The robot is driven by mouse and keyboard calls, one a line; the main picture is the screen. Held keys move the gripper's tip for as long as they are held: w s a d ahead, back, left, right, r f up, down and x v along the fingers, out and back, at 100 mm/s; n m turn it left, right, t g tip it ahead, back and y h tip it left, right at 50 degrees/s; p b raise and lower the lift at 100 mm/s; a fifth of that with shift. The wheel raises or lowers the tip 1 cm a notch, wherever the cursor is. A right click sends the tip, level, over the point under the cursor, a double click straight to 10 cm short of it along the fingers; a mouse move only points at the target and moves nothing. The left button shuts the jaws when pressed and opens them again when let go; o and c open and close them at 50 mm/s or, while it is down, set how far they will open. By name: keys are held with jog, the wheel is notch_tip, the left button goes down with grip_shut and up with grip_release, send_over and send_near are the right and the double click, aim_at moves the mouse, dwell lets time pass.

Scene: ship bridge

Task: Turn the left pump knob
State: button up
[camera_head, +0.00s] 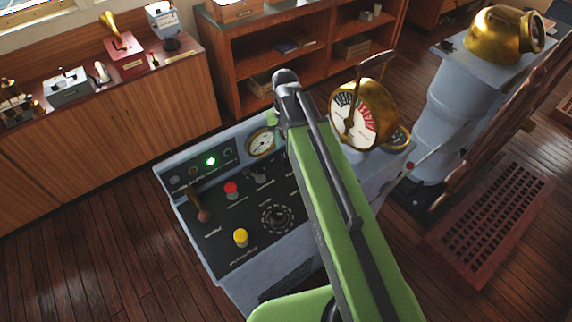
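The control console (228,283) stands in the middle with a sloped black panel. On it I see a black round dial with white marks (277,219), a small grey switch or knob (259,178), a red button (232,190), a yellow button (240,236) and a lever with a brown handle (200,208). The labels are too small to read, so I cannot tell which control is the left pump knob. My green arm crosses the console's right part and hides controls there.
A lit green lamp (211,161) and a round gauge (262,143) sit on the console's upright back. A brass telegraph (362,115) rises at its right. A grey pedestal (452,110) stands farther right. Wooden cabinets line the back. Floor left of the console is clear.

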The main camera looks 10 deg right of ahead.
aim_at(285, 158)
notch_tip(285, 158, down, 8)
jog(key=b, duration=0.6)
jog(key=shift+r, duration=0.1)
grip_shut()
